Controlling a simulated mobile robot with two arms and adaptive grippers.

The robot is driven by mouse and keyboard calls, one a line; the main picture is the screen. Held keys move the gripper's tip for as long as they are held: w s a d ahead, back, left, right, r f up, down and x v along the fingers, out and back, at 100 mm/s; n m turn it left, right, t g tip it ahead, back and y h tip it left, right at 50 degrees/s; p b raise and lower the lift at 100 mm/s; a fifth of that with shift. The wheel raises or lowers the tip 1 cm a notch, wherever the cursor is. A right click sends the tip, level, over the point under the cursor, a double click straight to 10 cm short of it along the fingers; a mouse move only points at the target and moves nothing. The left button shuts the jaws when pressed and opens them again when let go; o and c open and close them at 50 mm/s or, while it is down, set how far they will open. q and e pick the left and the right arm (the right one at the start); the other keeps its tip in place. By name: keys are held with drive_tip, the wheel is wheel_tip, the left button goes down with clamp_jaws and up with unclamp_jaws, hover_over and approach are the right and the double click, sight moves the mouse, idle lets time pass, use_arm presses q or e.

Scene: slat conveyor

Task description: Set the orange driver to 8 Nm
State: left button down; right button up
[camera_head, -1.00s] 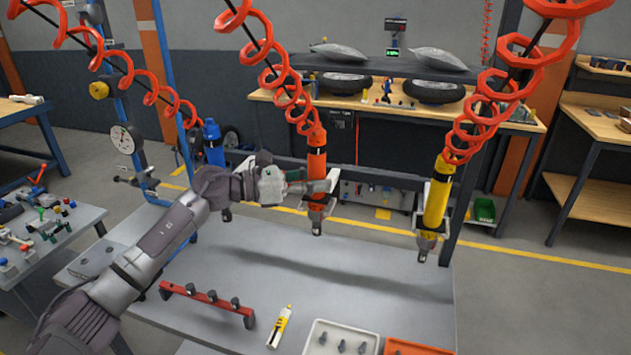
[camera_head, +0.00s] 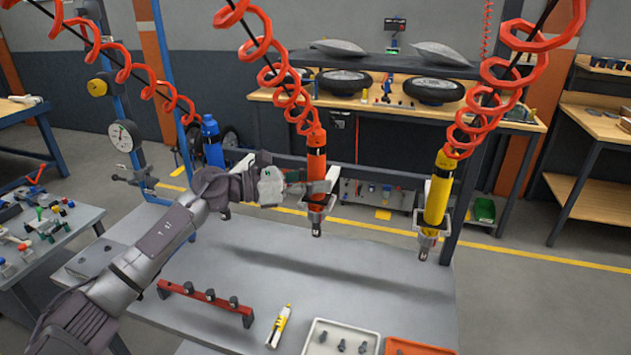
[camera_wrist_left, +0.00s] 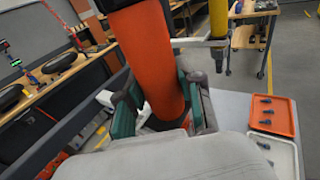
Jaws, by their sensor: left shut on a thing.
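The orange driver (camera_head: 316,163) hangs upright from a red coiled hose above the grey workbench, its lower end in a grey holder. My left gripper (camera_head: 318,188) reaches it from the left and is shut on its lower body. In the left wrist view the orange driver (camera_wrist_left: 151,60) stands between the green-edged fingers of my left gripper (camera_wrist_left: 160,112). Any torque scale or setting on the driver is too small to read. My right gripper is not in view.
A blue driver (camera_head: 212,143) hangs to the left and a yellow driver (camera_head: 438,192) to the right. On the bench (camera_head: 330,275) lie a red rack (camera_head: 205,299), a yellow-and-white tool (camera_head: 279,327), a white tray (camera_head: 312,332) with bolts and an orange tray (camera_head: 405,345). A dial gauge (camera_head: 124,136) stands at left.

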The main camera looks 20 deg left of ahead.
use_arm(q)
drive_tip(key=shift+r, duration=0.1)
idle(0.6)
idle(0.4)
drive_tip(key=shift+f+b, duration=0.3)
drive_tip(key=shift+b, duration=0.35)
drive_tip(key=c, duration=0.7)
unclamp_jaws()
drive_tip(key=shift+s, duration=0.1)
drive_tip(key=shift+o, duration=0.2)
drive_tip(key=shift+f, duration=0.15)
drive_tip(key=v, duration=1.2)
drive_tip(key=shift+r, duration=0.2)
